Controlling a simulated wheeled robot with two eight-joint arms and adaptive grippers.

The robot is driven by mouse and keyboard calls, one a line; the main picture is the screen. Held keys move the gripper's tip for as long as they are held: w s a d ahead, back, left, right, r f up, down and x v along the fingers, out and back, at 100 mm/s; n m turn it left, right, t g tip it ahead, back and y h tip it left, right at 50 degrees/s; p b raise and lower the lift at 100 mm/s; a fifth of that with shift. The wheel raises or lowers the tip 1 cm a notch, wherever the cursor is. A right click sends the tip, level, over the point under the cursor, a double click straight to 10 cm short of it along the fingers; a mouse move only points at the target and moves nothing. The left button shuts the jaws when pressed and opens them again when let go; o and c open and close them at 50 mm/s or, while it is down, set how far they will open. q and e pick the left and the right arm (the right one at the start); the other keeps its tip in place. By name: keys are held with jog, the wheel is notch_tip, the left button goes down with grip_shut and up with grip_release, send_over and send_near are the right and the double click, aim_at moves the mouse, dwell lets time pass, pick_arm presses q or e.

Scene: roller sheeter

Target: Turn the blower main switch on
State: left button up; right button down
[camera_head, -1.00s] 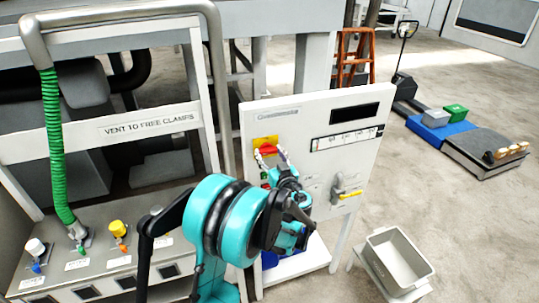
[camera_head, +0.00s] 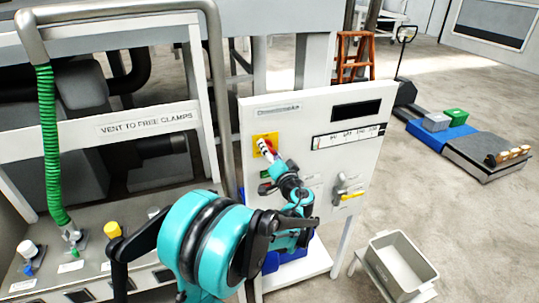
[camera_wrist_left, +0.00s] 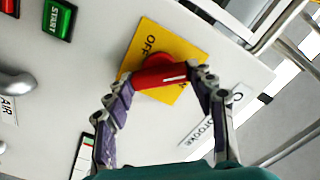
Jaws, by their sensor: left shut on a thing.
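The blower main switch is a red rotary handle (camera_wrist_left: 160,76) on a yellow plate (camera_wrist_left: 192,52) in the left wrist view, with "OFF" lettered on the plate. In the head view the yellow plate (camera_head: 265,139) is at the upper left of the white control panel (camera_head: 300,150). My left gripper (camera_wrist_left: 158,80) is shut on the red handle, one finger at each end of it. In the head view the left gripper (camera_head: 267,150) covers most of the handle. The right gripper is not in view.
A green START button (camera_wrist_left: 57,18) and a red button (camera_wrist_left: 9,6) are near the handle. A grey lever valve with a yellow handle (camera_head: 352,195) is lower right on the panel. A grey bin (camera_head: 402,262) stands right of the panel.

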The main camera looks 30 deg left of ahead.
pick_arm(q)
jog(key=shift+m+b, duration=1)
jog(key=shift+m, duration=3.3)
jog(key=o, duration=1.2)
jog(key=shift+d, duration=0.1)
jog(key=shift+c, duration=0.2)
jog(key=v, duration=1.2)
jog(key=shift+f, duration=0.15)
